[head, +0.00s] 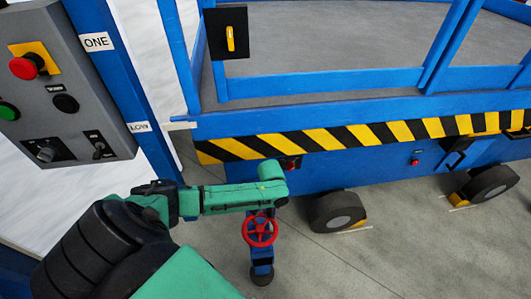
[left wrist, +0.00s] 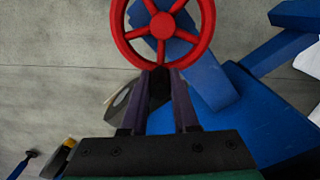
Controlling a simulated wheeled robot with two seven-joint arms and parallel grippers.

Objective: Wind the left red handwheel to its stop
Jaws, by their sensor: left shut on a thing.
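The red handwheel (head: 260,230) sits on a blue stand (head: 262,254) low in the middle of the head view. My left gripper (head: 262,211) reaches it from above, and its fingers are mostly hidden behind my green arm link there. In the left wrist view, the spoked red handwheel (left wrist: 163,25) fills the top middle, with its upper edge cut off. The two dark fingers of my left gripper (left wrist: 160,76) are shut on the lower rim, near a spoke. My right gripper is in neither view.
A blue lift platform with a yellow-black striped edge (head: 360,134) stands just behind the handwheel. A wheel (head: 338,211) is close to its right. A grey control box (head: 65,90) hangs at upper left. Grey floor (head: 370,260) is clear at lower right.

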